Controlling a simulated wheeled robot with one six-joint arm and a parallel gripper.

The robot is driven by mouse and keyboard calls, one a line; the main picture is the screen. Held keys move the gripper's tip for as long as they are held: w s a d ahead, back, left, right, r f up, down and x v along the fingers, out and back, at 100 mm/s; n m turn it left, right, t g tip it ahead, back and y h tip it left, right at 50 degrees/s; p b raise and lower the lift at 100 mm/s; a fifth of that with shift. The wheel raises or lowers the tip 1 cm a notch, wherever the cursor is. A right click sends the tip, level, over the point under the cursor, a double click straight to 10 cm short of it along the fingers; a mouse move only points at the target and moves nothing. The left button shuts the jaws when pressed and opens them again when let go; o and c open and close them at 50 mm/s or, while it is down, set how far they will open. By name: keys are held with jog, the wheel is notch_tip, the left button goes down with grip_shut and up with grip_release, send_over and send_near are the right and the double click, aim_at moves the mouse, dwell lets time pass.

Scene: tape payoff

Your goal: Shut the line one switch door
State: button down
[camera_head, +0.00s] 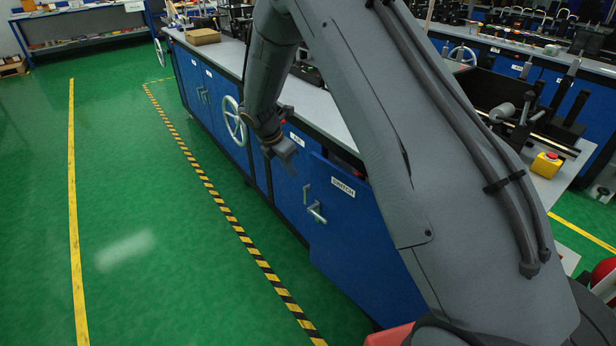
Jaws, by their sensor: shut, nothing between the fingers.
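The blue switch door (362,235) is on the front of the long bench, with a white SWITCH label (343,187). Its left edge stands out from the cabinet front, with a dark gap behind its top, so it looks ajar. My arm hides its right side. A metal handle (315,206) shows near the door's left part. My gripper (289,161) is shut and empty. It points down in front of the bench, up and left of the handle, apart from it in the picture.
A white handwheel (233,121) sticks out of the bench front left of my gripper. A brown box (203,36) lies on the grey benchtop (222,51).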

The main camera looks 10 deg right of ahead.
jog(key=w+d+f+p, duration=0.2)
jog(key=w+d+f, duration=0.2)
jog(key=f, duration=0.5)
jog(key=d, duration=0.2)
jog(key=shift+d+f+p, duration=0.2)
jog(key=shift+d+p, duration=0.15)
jog(key=shift+d, duration=0.05)
jog(key=shift+d, duration=0.1)
